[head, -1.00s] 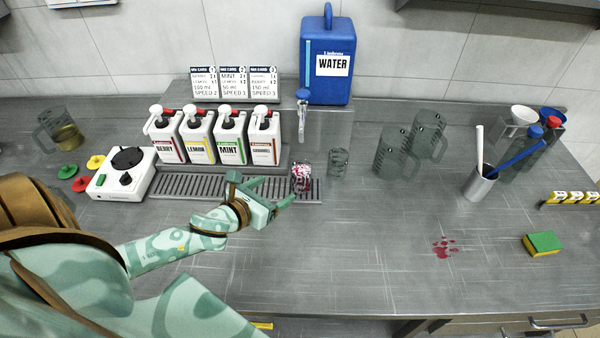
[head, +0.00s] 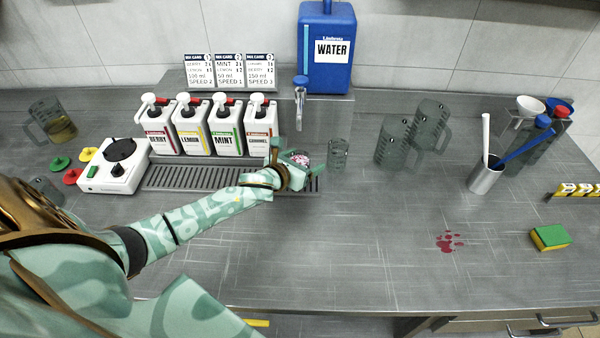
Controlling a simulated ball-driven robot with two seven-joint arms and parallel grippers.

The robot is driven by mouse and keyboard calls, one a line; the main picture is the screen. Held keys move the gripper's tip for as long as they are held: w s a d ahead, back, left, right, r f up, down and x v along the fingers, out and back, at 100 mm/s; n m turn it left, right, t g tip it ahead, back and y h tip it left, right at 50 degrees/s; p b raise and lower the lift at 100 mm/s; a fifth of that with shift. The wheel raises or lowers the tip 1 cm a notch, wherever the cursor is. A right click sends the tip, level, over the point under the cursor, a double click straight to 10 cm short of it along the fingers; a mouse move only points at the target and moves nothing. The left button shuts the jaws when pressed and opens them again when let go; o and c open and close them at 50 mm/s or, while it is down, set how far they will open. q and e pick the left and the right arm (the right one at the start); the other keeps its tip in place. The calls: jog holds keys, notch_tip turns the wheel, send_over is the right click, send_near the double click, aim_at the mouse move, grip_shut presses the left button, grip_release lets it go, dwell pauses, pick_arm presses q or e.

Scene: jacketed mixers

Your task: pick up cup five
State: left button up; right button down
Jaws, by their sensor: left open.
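My left gripper (head: 296,161) is open at the right end of the drip grate, with its fingers on either side of a small clear cup (head: 301,157) with red and white marks or contents. The gripper hides much of this cup, and I cannot tell whether the fingers touch it. A second small clear cup (head: 338,154) stands empty and upright just to the right. I can read no number on either cup, so I cannot tell which is cup five. My right gripper is out of view.
Pump bottles (head: 193,130) stand behind the grate (head: 190,178), with a blue water tank (head: 327,45) and its tap (head: 301,90) above. Clear jugs (head: 392,140) stand farther right. A red spill (head: 449,241) and a sponge (head: 550,238) lie on the open counter.

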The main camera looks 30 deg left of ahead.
pick_arm(q)
jog(key=shift+s, duration=0.1)
jog(key=shift+c, duration=0.6)
jog(key=c, duration=1.1)
jog(key=shift+c, duration=0.2)
jog(key=shift+r, duration=0.1)
jog(key=shift+r, duration=0.1)
jog(key=shift+r+p, duration=0.3)
jog(key=shift+r, duration=0.05)
notch_tip(320, 180, up, 3)
jog(key=shift+f+p, duration=0.1)
jog(key=shift+p, duration=0.55)
jog(key=s+d+r+p, duration=0.5)
jog(key=s+d+r, duration=0.2)
jog(key=s, duration=0.5)
notch_tip(320, 180, up, 2)
jog(key=shift+r, duration=0.2)
